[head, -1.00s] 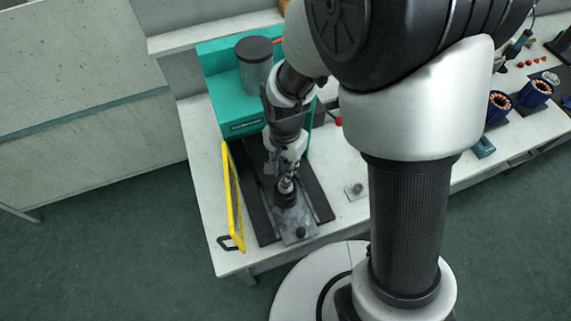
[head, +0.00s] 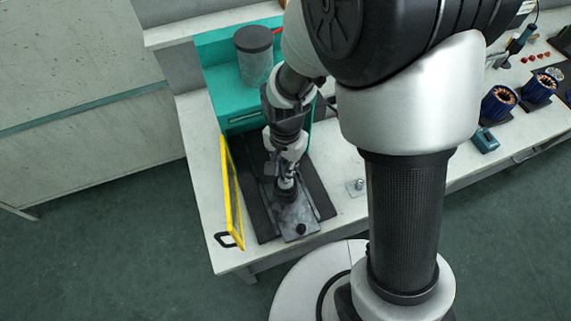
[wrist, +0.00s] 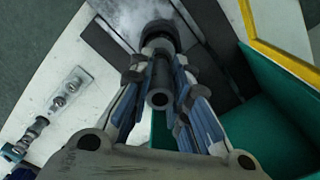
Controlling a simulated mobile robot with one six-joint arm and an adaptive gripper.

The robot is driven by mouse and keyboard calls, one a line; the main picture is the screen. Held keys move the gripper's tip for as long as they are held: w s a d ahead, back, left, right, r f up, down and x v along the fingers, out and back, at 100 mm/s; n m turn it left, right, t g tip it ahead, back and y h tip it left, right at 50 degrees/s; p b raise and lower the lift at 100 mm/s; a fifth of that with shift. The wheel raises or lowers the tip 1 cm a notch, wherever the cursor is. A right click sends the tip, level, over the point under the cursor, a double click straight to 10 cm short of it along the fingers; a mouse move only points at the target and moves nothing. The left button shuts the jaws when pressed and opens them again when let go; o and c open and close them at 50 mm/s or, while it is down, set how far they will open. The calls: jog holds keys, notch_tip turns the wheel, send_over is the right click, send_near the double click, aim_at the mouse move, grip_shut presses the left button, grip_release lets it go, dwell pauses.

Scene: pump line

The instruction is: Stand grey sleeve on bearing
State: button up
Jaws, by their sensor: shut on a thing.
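The grey sleeve (wrist: 158,98) is a narrow tube, seen end-on from its open top in the wrist view. My gripper (wrist: 160,85) is shut on it, with a blue-grey finger on each side. Beyond the sleeve's far end is a dark round part (wrist: 158,32), which looks like the bearing. In the head view my gripper (head: 286,181) points down over that dark round part (head: 286,196) on the press bed. The sleeve is mostly hidden there by the gripper. I cannot tell whether sleeve and bearing touch.
A green press housing (head: 240,118) stands behind, with a yellow-framed guard (head: 231,195) close on the left. A grey metal plate (head: 297,215) with a black knob (head: 300,229) lies in front. A small plate with a pin (head: 356,187) lies to the right.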

jog(key=shift+f+b, duration=0.35)
jog(key=shift+f, duration=0.25)
jog(key=o, duration=0.9)
jog(key=shift+o, duration=1.1)
jog(key=shift+r, duration=0.15)
notch_tip(320, 180, up, 6)
jog(key=p, duration=0.5)
